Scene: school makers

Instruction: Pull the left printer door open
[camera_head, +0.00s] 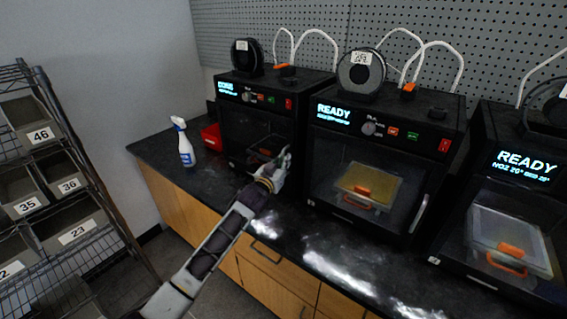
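The left printer (309,84) is a black box with a lit screen at the far left of the printer row. Its dark glass door (242,128) looks closed, flush with the front. My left gripper (284,160) is at the lower right part of this door, where it covers the door's edge. I cannot see a handle there, and I cannot tell whether the fingers touch or grip anything. The fingers are too small to tell open from shut. My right gripper is not in view.
The middle printer (455,105) and right printer (500,160) stand to the right on the dark counter (330,250). A spray bottle (185,147) and a red bin (211,137) stand left of the left printer. A wire rack with numbered bins (40,137) is at the left.

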